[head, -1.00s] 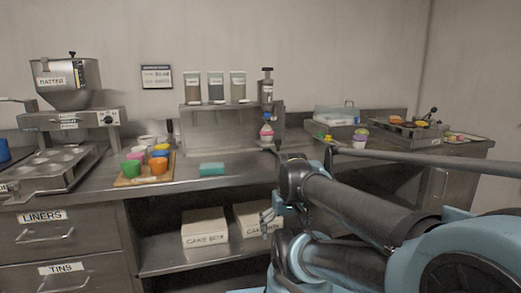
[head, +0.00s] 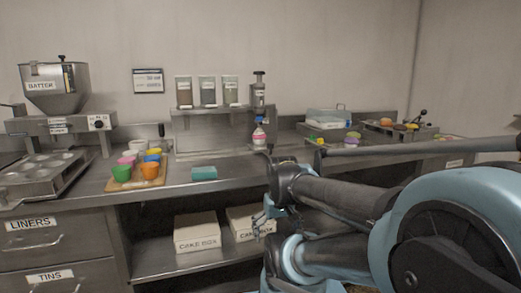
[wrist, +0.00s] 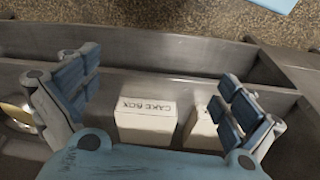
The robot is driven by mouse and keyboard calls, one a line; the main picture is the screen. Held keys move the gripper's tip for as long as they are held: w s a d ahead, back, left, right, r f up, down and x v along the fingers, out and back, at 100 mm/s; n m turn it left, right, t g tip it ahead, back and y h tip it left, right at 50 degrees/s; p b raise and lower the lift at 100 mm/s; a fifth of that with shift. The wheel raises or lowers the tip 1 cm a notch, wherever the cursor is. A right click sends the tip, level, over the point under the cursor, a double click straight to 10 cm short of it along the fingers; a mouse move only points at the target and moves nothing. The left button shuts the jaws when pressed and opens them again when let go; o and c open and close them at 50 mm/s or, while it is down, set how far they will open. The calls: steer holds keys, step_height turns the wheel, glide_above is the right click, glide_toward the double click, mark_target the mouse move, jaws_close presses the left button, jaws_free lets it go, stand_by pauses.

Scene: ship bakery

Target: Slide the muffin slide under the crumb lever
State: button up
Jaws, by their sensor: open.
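My gripper (head: 262,220) hangs low in front of the open lower shelf, below the counter. In the wrist view my gripper (wrist: 158,75) has its fingers wide apart, with nothing between them. A black-knobbed lever (head: 422,113) stands on a metal fixture (head: 398,130) at the far right of the counter. An upright plunger-topped dispenser (head: 259,88) stands at the back middle. I cannot tell which of these is the crumb lever. No muffin slide can be made out for certain; the right fixture is small and partly behind my arm.
Coloured cups (head: 150,170) stand on a wooden board (head: 118,186); a teal block (head: 204,173) lies beside it. A batter hopper (head: 55,90) and muffin tin (head: 45,172) are at left. The front middle counter (head: 225,190) is mostly clear.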

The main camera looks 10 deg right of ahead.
steer(key=c, duration=0.3)
step_height(320, 180, up, 3)
steer(key=shift+w, duration=0.1)
steer(key=c, duration=0.9)
steer(key=w+r+n, duration=0.1)
steer(key=w+r, duration=0.2)
steer(key=r, duration=0.2)
steer(key=w+r+n, duration=0.1)
steer(key=w+r, duration=0.2)
steer(key=r, duration=0.2)
steer(key=w+d+r+n, duration=0.1)
steer(key=w+r, duration=0.3)
steer(key=shift+r+n+g, duration=0.3)
steer(key=shift+r+g, duration=0.1)
steer(key=shift+c, duration=0.5)
steer(key=w+d+r+n+g, duration=0.1)
steer(key=w+d+r+n, duration=0.15)
steer(key=w+r, duration=0.8)
steer(key=w+d+r+n, duration=0.1)
steer(key=w+r+n, duration=0.3)
steer(key=w+r, duration=0.7)
steer(key=shift+n, duration=0.25)
steer(key=f, duration=1.7)
steer(key=shift+s+d, duration=0.1)
steer(key=shift+s, duration=0.25)
steer(key=shift+r, duration=0.1)
jaws_close()
